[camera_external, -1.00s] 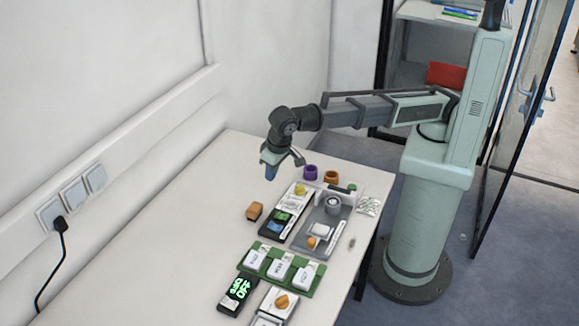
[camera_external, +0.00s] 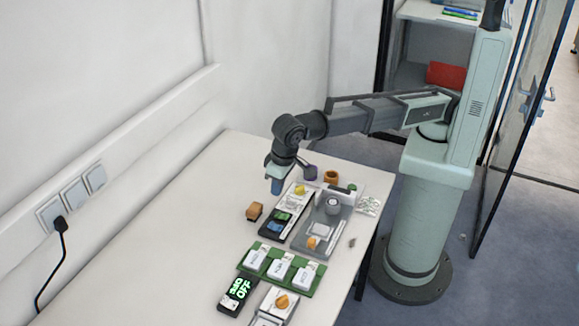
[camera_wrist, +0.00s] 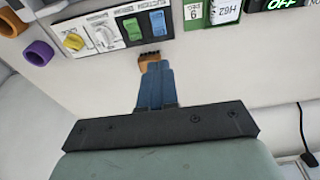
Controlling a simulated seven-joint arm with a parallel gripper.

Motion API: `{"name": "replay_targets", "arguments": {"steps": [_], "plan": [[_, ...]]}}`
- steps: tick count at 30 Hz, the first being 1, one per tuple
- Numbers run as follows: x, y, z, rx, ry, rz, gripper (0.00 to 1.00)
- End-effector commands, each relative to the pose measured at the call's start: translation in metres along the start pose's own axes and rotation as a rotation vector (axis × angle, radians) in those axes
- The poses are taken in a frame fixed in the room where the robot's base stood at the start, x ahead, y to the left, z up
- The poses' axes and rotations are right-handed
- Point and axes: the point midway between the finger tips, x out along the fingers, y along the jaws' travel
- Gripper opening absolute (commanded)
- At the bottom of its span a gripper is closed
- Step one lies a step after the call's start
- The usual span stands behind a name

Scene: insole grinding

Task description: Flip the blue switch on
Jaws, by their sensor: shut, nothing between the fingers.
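The blue switch (camera_wrist: 157,22) sits beside a green switch (camera_wrist: 132,28) on a black-and-white panel in the wrist view. The same panel (camera_external: 266,231) lies on the table in the external view, where the blue switch (camera_external: 275,228) shows small. I cannot tell the switch's on or off position. My gripper (camera_wrist: 155,66) has blue fingers, shut and empty. In the external view my gripper (camera_external: 277,192) points down above the table, beyond the panel and apart from the switch.
A small orange-brown block (camera_external: 255,211) lies left of the panel, near the fingertips in the wrist view. Purple (camera_external: 310,173) and orange (camera_external: 331,177) rings stand behind. A grey fixture (camera_external: 315,238) is to the right. A green tray (camera_external: 297,277) and a display reading OFF (camera_external: 239,291) lie in front.

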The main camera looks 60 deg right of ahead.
Motion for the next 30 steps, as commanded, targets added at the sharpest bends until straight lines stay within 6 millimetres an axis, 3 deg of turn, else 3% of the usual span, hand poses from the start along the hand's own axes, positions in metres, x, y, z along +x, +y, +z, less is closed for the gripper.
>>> {"name": "replay_targets", "arguments": {"steps": [18,24,30], "plan": [[0.099,0.001,0.001,0.000,-0.001,0.001,0.00],[0.122,0.000,0.000,0.000,-0.001,0.001,0.00],[0.131,0.000,0.000,0.000,0.000,0.000,0.00]]}}
